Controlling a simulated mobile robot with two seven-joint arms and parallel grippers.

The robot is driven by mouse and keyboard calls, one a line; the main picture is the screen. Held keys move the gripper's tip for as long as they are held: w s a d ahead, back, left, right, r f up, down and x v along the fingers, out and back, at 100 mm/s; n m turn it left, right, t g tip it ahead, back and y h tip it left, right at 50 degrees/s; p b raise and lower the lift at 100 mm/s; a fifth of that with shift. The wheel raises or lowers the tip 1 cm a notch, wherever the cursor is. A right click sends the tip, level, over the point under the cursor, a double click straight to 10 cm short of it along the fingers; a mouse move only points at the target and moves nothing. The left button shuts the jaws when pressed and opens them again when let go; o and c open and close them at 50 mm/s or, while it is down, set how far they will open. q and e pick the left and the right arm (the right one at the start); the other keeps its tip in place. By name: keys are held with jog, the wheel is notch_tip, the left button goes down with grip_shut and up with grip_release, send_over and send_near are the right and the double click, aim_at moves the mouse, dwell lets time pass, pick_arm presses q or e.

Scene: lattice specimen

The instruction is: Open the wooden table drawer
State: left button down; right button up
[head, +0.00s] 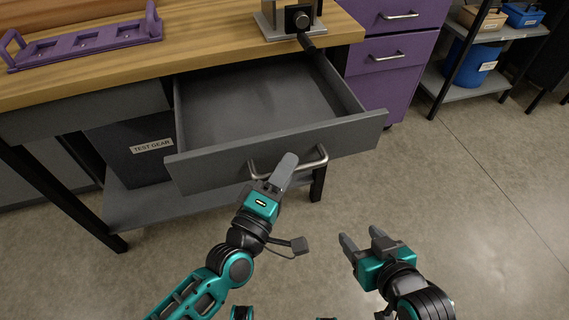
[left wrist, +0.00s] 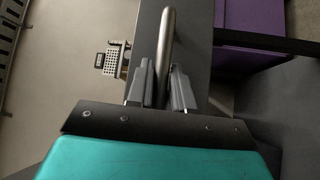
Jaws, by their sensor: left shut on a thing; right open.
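The wooden table (head: 215,49) has a grey drawer (head: 255,95) that stands pulled well out, and its empty inside shows in the head view. A metal bar handle (head: 312,161) is on the drawer's front. My left gripper (head: 279,172) is at the handle's left part and shut on it. In the left wrist view the handle (left wrist: 166,40) runs between the two fingers of the left gripper (left wrist: 162,88). My right gripper (head: 362,245) is open and empty, over the floor to the right of the left arm, apart from the drawer.
A purple rack (head: 85,41) and a grey device (head: 290,20) stand on the tabletop. Below is a shelf with a dark box labelled TEST GEAR (head: 135,150). A purple cabinet (head: 395,75) stands behind at right. The floor at right is clear.

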pick_arm(q)
jog(key=shift+s+d, duration=0.1)
jog(key=shift+s, duration=0.15)
pick_arm(e)
jog(key=shift+s, duration=0.1)
pick_arm(q)
jog(key=c, duration=1.1)
grip_release()
pick_arm(e)
jog(key=shift+d, duration=0.1)
